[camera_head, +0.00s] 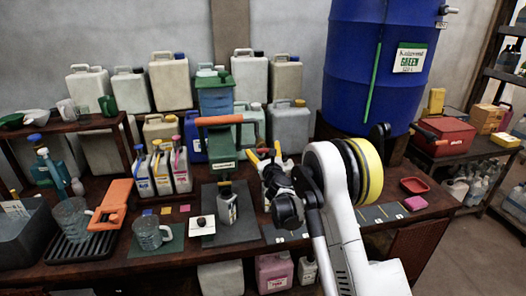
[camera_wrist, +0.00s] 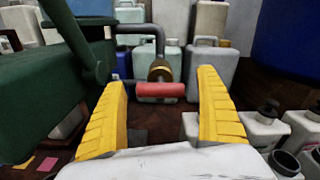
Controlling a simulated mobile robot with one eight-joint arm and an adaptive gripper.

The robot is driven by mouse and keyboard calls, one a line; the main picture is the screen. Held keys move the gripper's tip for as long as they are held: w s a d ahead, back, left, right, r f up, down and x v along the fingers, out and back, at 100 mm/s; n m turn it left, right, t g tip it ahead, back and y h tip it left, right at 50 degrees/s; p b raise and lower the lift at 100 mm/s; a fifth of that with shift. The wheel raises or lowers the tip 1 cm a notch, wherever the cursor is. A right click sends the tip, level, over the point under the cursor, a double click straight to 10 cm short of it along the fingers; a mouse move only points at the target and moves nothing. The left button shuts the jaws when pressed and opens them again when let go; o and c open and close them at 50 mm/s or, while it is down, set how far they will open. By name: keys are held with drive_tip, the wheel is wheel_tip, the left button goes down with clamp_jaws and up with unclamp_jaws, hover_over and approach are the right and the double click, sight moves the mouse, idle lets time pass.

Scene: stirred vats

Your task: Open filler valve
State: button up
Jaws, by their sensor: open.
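The valve shows in the wrist view as a brass body (camera_wrist: 160,70) on a bent grey pipe (camera_wrist: 140,30), with a red handle (camera_wrist: 160,91) lying crosswise below it. My gripper (camera_wrist: 163,82) is open, its yellow fingers left and right of the red handle with gaps on both sides. I see no contact. In the head view my gripper (camera_head: 265,153) is just right of a green stand with an orange bar (camera_head: 218,120).
A dark green body (camera_wrist: 45,80) stands close to my left finger in the wrist view. A small bottle (camera_head: 228,210) stands on a dark mat below. White jugs (camera_head: 160,170) stand to the left, and a large blue drum (camera_head: 375,60) stands at the back right.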

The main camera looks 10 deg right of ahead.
drive_tip(key=c, duration=1.3)
drive_tip(key=shift+o, duration=0.2)
drive_tip(key=shift+f+n, duration=0.1)
drive_tip(key=shift+n, duration=0.2)
drive_tip(key=n+b, duration=0.1)
drive_tip(key=n, duration=0.2)
drive_tip(key=shift+n, duration=0.3)
drive_tip(key=n+b, duration=0.1)
drive_tip(key=n, duration=0.3)
drive_tip(key=shift+n, duration=0.3)
drive_tip(key=n, duration=0.4)
drive_tip(key=shift+n+b, duration=0.3)
drive_tip(key=shift+b, duration=0.05)
drive_tip(key=shift+n, duration=2.3)
